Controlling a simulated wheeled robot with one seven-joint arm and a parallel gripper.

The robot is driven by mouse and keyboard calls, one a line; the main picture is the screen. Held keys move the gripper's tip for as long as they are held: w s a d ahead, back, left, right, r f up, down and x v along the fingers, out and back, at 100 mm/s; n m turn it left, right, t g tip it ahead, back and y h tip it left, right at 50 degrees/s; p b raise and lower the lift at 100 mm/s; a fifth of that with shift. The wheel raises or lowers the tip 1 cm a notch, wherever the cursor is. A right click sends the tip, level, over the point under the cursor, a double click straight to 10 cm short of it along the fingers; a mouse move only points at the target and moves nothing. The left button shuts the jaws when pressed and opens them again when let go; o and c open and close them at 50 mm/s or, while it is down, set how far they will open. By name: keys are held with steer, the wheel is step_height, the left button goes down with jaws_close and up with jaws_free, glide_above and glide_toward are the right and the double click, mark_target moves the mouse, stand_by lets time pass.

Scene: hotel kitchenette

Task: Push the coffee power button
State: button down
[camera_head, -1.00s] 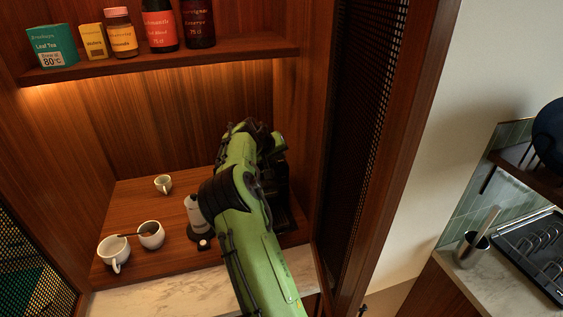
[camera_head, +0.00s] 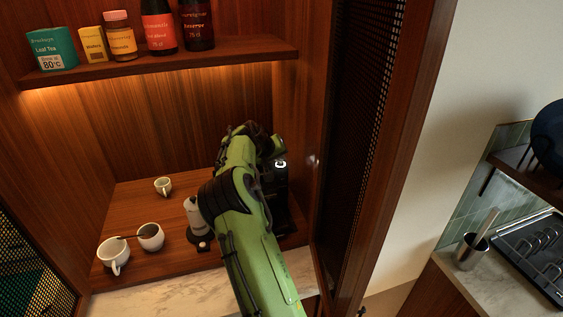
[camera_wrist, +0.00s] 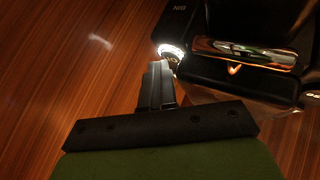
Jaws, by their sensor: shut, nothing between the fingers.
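The black coffee machine (camera_head: 283,196) stands at the right end of the wooden cabinet shelf, partly hidden behind my arm in the head view. It also shows in the wrist view (camera_wrist: 222,22). Its power button (camera_wrist: 172,51) is a round button with a bright white ring, lit, at the machine's near corner in the wrist view. The lit ring also shows in the head view (camera_head: 281,164). My gripper (camera_wrist: 158,68) is shut and empty, its fingertips right beside the button. I cannot tell whether they touch it.
A grey-white container (camera_head: 194,214) on a dark base stands left of my arm. White cups (camera_head: 151,237) sit further left on the shelf. An upper shelf (camera_head: 160,65) holds boxes and bottles. The open mesh door (camera_head: 355,150) is close on the right.

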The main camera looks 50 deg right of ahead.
mark_target(277, 166)
steer(key=shift+w+a+r, duration=0.15)
steer(key=shift+w+a, duration=0.2)
steer(key=shift+r, duration=0.15)
steer(key=shift+r+p, duration=0.35)
steer(key=shift+p, duration=0.05)
step_height(277, 166, up, 6)
steer(key=p, duration=0.4)
steer(key=shift+f+p, duration=0.25)
steer(key=shift+p, duration=0.05)
steer(key=shift+d, duration=0.1)
